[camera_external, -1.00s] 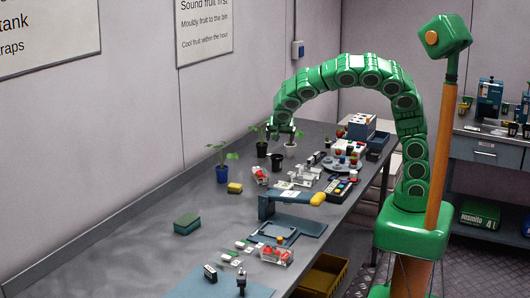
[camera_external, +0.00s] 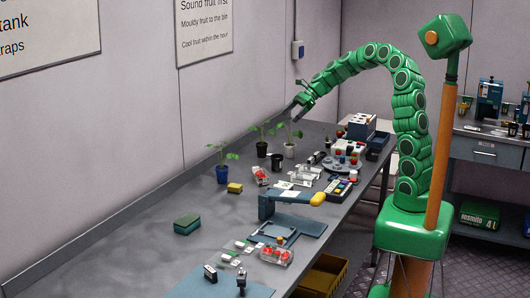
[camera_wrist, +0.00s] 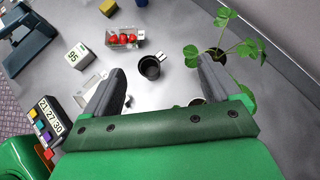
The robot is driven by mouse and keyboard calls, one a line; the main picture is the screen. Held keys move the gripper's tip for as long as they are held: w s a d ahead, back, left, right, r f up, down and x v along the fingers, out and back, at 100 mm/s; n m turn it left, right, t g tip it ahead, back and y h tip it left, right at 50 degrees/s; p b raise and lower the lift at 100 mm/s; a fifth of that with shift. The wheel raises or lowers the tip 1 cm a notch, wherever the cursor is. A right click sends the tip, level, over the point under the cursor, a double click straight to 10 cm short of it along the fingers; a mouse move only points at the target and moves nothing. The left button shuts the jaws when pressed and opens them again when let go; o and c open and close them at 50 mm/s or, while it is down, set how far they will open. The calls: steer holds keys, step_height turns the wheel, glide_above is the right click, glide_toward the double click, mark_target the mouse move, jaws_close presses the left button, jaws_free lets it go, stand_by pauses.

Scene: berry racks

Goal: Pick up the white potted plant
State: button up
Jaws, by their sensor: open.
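The white potted plant stands upright on the grey bench; its white pot (camera_external: 290,151) and green leaves show in the external view. My gripper (camera_external: 289,113) is above the plant, apart from the pot, with its fingers slanting down to the left. In the wrist view my gripper (camera_wrist: 158,85) is open, with two dark fingers spread wide and nothing held between them.
A dark-potted plant (camera_external: 262,149) and a black cup (camera_external: 277,162) stand close by. A blue-potted plant (camera_external: 222,174) is farther left. A punnet of red berries (camera_wrist: 124,39), a scale and a rotary rack (camera_external: 342,163) crowd the front side. The wall runs behind.

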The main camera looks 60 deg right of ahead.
steer(key=d+r+m+t+y, duration=0.1)
steer(key=d+r+m+t, duration=0.3)
steer(key=d, duration=0.6)
steer(key=n, duration=0.1)
glide_toward(291, 144)
steer(key=x, duration=0.4)
steer(key=shift+w+a+r, duration=0.1)
steer(key=shift+a+r, duration=0.05)
steer(key=shift+a, duration=0.5)
steer(key=shift+w+a+f, duration=0.15)
steer(key=shift+f, duration=0.15)
steer(key=shift+d+x, duration=0.15)
steer(key=shift+x, duration=1.7)
steer(key=shift+d+x, duration=0.15)
steer(key=shift+x, duration=1.7)
steer(key=shift+w+f, duration=0.15)
steer(key=shift+f, duration=0.05)
steer(key=c, duration=1.1)
steer(key=shift+r, duration=0.1)
